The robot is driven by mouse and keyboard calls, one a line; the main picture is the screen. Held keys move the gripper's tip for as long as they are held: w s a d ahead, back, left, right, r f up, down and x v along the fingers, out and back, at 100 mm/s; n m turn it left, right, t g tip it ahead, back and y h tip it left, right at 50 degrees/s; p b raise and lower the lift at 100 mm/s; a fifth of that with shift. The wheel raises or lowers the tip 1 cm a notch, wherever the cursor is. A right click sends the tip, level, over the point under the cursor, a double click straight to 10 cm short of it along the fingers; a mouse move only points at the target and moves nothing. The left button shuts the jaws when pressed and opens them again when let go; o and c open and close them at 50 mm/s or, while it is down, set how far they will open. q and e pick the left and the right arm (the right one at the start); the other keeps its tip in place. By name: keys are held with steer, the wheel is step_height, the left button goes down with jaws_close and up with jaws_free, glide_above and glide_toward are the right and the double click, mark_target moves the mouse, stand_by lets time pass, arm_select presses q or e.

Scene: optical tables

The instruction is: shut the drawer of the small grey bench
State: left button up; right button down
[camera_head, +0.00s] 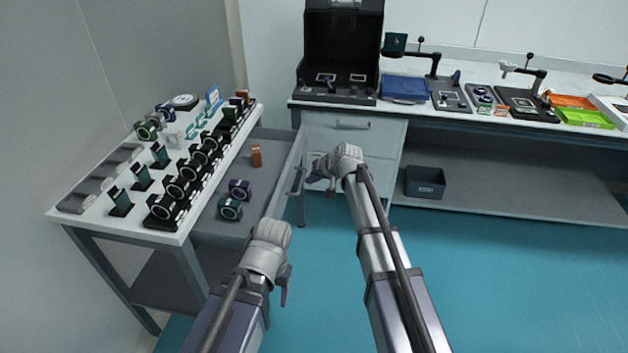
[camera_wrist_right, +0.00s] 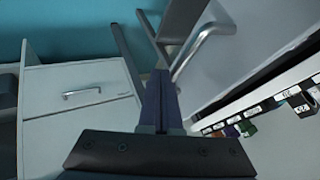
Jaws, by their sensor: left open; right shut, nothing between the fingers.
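The small grey bench (camera_head: 84,219) stands at the left, with its drawer (camera_head: 232,178) pulled out. The drawer's front panel (camera_head: 283,192) faces right and carries a bar handle (camera_head: 298,180), which also shows in the right wrist view (camera_wrist_right: 196,47). My right gripper (camera_head: 316,173) is shut and empty just right of the drawer front, close to the handle. In the right wrist view its shut fingers (camera_wrist_right: 158,80) end beside the handle; I cannot tell whether they touch. My left gripper (camera_head: 285,287) is open, lower, near the drawer's front corner; its fingers are partly hidden.
An orange part (camera_head: 256,155), a purple mount (camera_head: 240,189) and a green mount (camera_head: 230,208) lie in the drawer. Several optical mounts crowd the bench top. A long table with a closed drawer (camera_head: 352,138) and a dark bin (camera_head: 425,182) stand behind. The teal floor (camera_head: 470,270) at right is clear.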

steer(key=shift+a, duration=0.1)
glide_toward(251, 183)
steer(key=w+a+f, duration=0.2)
steer(key=w, duration=0.1)
steer(key=w+a+f, duration=0.1)
steer(key=w+a, duration=0.1)
steer(key=shift+a+r, duration=0.1)
steer(key=shift+a, duration=0.15)
steer(key=shift+a, duration=0.1)
arm_select(q)
steer(key=shift+d, duration=0.1)
stand_by(0.3)
arm_select(e)
steer(key=d, duration=0.2)
steer(key=s+d+f+b, duration=0.1)
steer(key=d, duration=0.1)
steer(key=shift+s, duration=0.15)
arm_select(q)
step_height(251, 183, up, 7)
steer(key=d+p, duration=0.1)
steer(key=p, duration=0.7)
steer(key=shift+w+d, duration=0.15)
steer(key=shift+w, duration=0.05)
arm_select(e)
steer(key=v, duration=1)
steer(key=shift+d, duration=0.25)
